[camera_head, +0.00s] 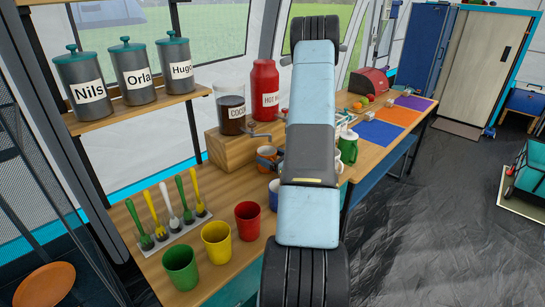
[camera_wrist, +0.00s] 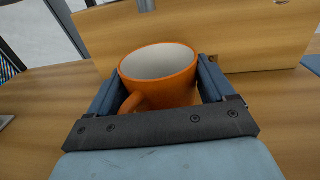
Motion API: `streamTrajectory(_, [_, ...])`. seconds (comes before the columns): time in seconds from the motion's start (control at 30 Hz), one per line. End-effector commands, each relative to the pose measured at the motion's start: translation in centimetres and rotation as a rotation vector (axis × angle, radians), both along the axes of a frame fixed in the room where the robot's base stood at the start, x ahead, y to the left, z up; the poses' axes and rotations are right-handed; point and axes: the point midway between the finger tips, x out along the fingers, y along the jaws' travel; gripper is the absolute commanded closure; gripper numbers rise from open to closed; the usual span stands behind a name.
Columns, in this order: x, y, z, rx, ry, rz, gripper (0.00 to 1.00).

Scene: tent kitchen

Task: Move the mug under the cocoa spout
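The orange mug (camera_wrist: 175,92) is white inside and stands upright, its handle facing my wrist. My gripper (camera_wrist: 160,88) has one finger on each side of it and looks shut on it. In the head view the mug (camera_head: 266,153) is near the wooden block, close below the tap of the dark cocoa dispenser (camera_head: 231,115). My arm hides much of my gripper there. A small piece of a tap (camera_wrist: 146,5) shows above and behind the mug in the wrist view. Whether the mug's base touches the counter is hidden.
The wooden block (camera_head: 232,150) carries the cocoa dispenser; a red HOT dispenser (camera_head: 265,90) stands beside it. Green, yellow and red cups (camera_head: 247,220) line the counter front. A green mug (camera_head: 348,147) and other mugs stand right, partly behind my arm. A spoon rack (camera_head: 175,228) is left.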

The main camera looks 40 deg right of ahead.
Motion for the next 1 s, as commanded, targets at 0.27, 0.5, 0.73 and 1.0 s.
streamTrajectory(0.27, [0.0,0.0,0.0,0.000,0.000,-0.001,0.48])
streamTrajectory(0.5, [-0.1,0.2,0.0,0.001,0.000,-0.001,0.53])
streamTrajectory(0.73, [-0.3,1.8,0.0,0.002,0.000,-0.002,0.53])
streamTrajectory(1.0, [-0.6,4.0,0.0,0.002,0.000,-0.006,0.53])
